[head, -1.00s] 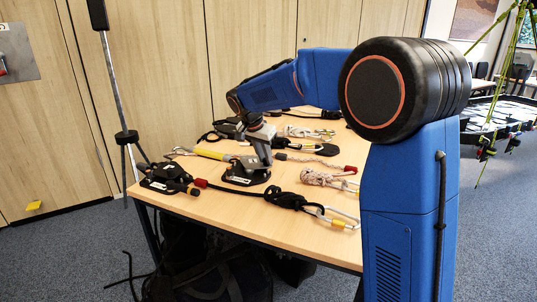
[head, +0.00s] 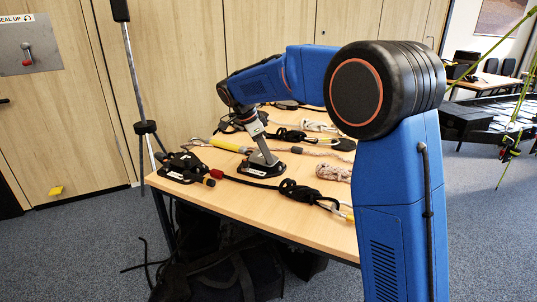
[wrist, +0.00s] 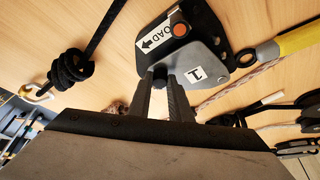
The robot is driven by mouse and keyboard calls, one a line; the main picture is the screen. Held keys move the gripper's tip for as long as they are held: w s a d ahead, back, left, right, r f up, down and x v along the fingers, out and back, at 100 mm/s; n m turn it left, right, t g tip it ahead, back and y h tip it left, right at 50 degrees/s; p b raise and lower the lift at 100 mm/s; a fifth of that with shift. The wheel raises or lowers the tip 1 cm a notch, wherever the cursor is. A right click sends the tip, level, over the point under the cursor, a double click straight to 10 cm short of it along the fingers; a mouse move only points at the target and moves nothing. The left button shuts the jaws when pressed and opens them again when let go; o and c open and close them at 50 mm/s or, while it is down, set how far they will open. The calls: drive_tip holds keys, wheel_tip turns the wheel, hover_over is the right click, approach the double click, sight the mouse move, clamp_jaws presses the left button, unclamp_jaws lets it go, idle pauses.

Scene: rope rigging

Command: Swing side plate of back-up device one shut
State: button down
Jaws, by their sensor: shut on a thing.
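Back-up device one (wrist: 203,22) is a dark device with an orange button, a "LOAD" arrow label and a label "1" in the wrist view. Its grey side plate (wrist: 212,70) lies over the body; I cannot tell whether it sits fully flush. My gripper (wrist: 162,72) has both fingertips at the plate's near edge and is shut on it; the exact contact is partly hidden. In the head view the device (head: 262,171) lies on the table with my gripper (head: 268,160) reaching down onto it.
Another black device (head: 183,167) lies to the left on the table (head: 225,199). A black rope with a knot (wrist: 70,70) and a yellow-sleeved piece (wrist: 299,38) lie close by. A tripod pole (head: 133,75) stands beyond the table's left end. Bags lie beneath.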

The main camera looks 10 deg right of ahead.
drive_tip(key=shift+a, duration=0.1)
drive_tip(key=c, duration=1.6)
unclamp_jaws()
drive_tip(key=shift+r, duration=0.1)
drive_tip(key=v, duration=1.7)
drive_tip(key=shift+a, duration=0.1)
drive_tip(key=shift+s, duration=0.15)
